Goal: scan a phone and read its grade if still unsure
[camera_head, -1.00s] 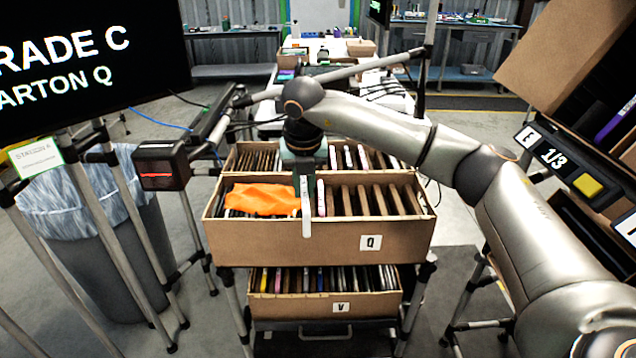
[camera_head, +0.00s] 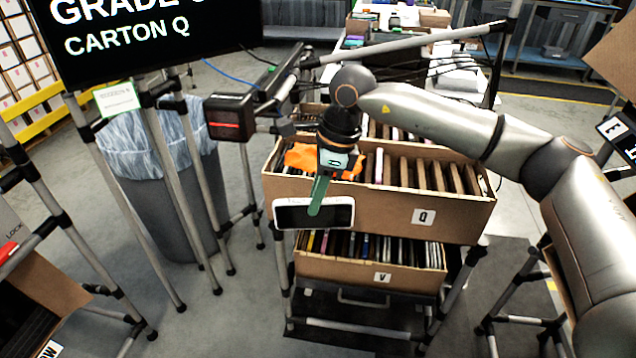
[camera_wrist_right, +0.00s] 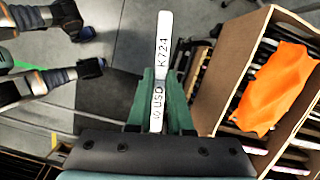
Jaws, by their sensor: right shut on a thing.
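My right gripper (camera_head: 318,192) is shut on a white-edged phone (camera_head: 290,215) in front of carton Q (camera_head: 375,205). The phone's dark screen faces the head camera. In the right wrist view the green fingers (camera_wrist_right: 160,105) clasp the phone (camera_wrist_right: 163,50), whose edge reads "K724" and, less clearly, "USD". The monitor (camera_head: 140,35) at the upper left reads "GRADE", a cut-off letter, and "CARTON Q". A scanner box (camera_head: 230,117) with a red line stands left of the carton. My left gripper is not in view.
Carton Q holds several upright phones, dividers and an orange cloth (camera_head: 298,157). A lower carton (camera_head: 370,275) holds more phones. A lined bin (camera_head: 160,200) stands at left. Stand poles surround the scanner.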

